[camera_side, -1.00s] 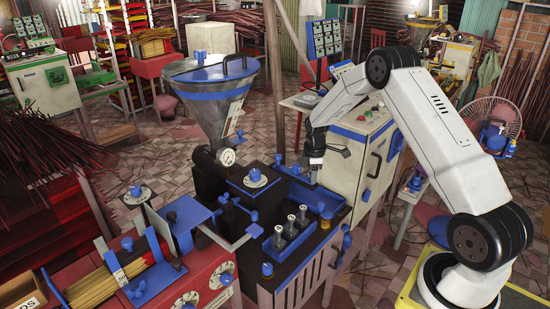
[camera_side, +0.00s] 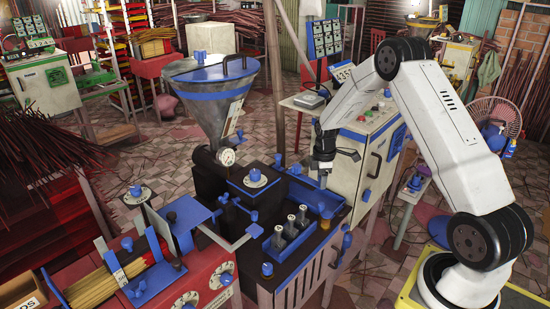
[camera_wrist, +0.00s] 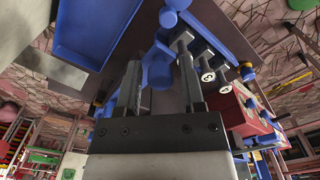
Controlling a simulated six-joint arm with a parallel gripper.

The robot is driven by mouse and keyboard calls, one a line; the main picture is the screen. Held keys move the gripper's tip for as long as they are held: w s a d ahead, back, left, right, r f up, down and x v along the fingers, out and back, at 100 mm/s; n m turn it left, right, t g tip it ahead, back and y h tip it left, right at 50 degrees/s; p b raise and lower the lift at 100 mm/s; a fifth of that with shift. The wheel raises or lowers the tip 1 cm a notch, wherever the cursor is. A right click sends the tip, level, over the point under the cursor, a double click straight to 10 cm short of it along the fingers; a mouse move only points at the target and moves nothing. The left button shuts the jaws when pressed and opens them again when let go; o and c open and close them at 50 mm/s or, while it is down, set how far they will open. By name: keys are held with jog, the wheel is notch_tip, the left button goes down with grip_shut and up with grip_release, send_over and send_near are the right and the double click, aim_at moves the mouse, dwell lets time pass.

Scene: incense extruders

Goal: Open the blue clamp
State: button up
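My gripper (camera_side: 323,180) hangs over the right part of the extruder bench, above the blue-edged trays. In the wrist view my gripper (camera_wrist: 157,72) is open, with its two grey fingers apart. A blue part (camera_wrist: 158,66) shows between the fingers, apparently beyond their tips; I cannot tell whether they touch it. It may be the blue clamp, but its shape is partly hidden. In the side view, small blue clamp-like handles (camera_side: 254,231) sit beside the dark extruder body (camera_side: 215,185). I cannot tell which one is the task's clamp, or its state.
A blue tray (camera_wrist: 88,45) lies left of the fingers in the wrist view. A metal hopper (camera_side: 213,108) rises behind left, and a control cabinet (camera_side: 362,165) stands to the right.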

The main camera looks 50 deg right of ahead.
jog(key=shift+o, duration=0.5)
jog(key=shift+r, duration=0.1)
jog(key=shift+r, duration=3.85)
jog(key=shift+a, duration=0.1)
jog(key=s+a+r+m+t, duration=0.1)
jog(key=s+a+m, duration=0.2)
jog(key=s+a, duration=0.2)
jog(key=s+a+r+m, duration=0.1)
jog(key=s+a+m, duration=0.2)
jog(key=a, duration=0.7)
jog(key=s+a+r+m+t, duration=0.1)
jog(key=s+a+m, duration=0.2)
jog(key=s+a, duration=0.4)
jog(key=shift+a+r+t, duration=0.2)
jog(key=shift+a+t, duration=0.1)
jog(key=shift+a, duration=0.55)
